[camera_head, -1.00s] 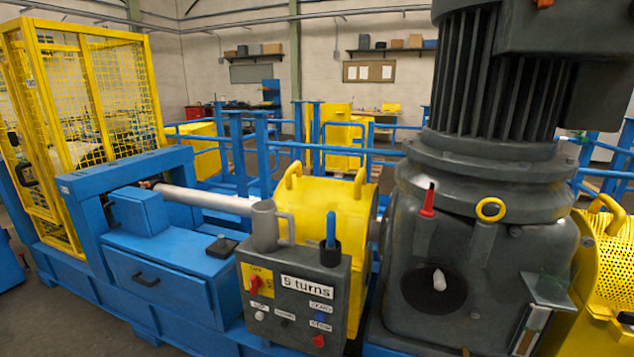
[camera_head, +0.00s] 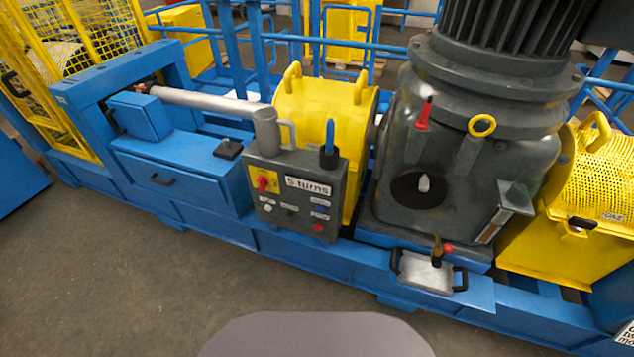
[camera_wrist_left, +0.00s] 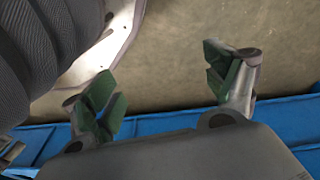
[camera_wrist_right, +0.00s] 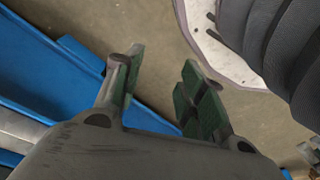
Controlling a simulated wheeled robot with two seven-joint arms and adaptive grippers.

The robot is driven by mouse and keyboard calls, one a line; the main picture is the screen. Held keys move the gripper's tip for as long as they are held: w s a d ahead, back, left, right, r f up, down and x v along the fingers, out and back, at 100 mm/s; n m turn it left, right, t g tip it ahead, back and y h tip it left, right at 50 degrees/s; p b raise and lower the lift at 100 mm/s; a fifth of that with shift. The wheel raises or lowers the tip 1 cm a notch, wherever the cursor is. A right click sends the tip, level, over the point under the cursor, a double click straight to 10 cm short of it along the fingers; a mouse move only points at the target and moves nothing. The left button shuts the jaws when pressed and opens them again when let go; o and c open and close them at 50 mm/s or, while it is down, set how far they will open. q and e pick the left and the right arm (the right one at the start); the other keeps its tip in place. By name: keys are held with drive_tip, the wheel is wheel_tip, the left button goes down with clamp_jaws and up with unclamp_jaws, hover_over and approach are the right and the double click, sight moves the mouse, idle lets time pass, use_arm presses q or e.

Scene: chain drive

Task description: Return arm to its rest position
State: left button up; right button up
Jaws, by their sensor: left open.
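Neither gripper nor arm shows in the head view. In the left wrist view my left gripper (camera_wrist_left: 165,78) is open, with its green-padded fingers wide apart and nothing between them. Floor and a blue edge lie behind it. In the right wrist view my right gripper (camera_wrist_right: 158,75) has its green-padded fingers apart, with a narrower empty gap over the floor. A blue frame (camera_wrist_right: 50,65) lies to its left in that view. A pale part of my own body and a dark ribbed part show near both grippers.
The blue machine base (camera_head: 300,247) runs across the head view. It carries a grey control box (camera_head: 300,210) labelled "5 turns", a yellow guard (camera_head: 330,100), a dark gearbox (camera_head: 455,150) and a handled metal plate (camera_head: 425,273). The floor (camera_head: 120,285) in front is clear.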

use_arm(q)
drive_tip(key=s+a+r+p, duration=0.1)
drive_tip(key=s+a+p, duration=0.2)
drive_tip(key=s+p, duration=0.6)
drive_tip(key=s+a+r+p, duration=0.1)
drive_tip(key=s+a+p, duration=0.2)
drive_tip(key=s+p, duration=0.6)
drive_tip(key=shift+s+g+y, duration=0.25)
drive_tip(key=shift+g+y, duration=0.05)
use_arm(e)
drive_tip(key=s+d+r, duration=0.1)
drive_tip(key=s+d, duration=0.2)
drive_tip(key=s, duration=0.6)
drive_tip(key=s+d+r, duration=0.1)
drive_tip(key=s+d, duration=0.2)
drive_tip(key=s, duration=0.6)
drive_tip(key=shift+s+g+h, duration=0.25)
drive_tip(key=shift+g+h, duration=0.05)
use_arm(q)
drive_tip(key=shift+w+r, duration=0.1)
drive_tip(key=shift+w, duration=0.05)
use_arm(e)
drive_tip(key=shift+s+d+r, duration=0.1)
drive_tip(key=shift+d, duration=0.05)
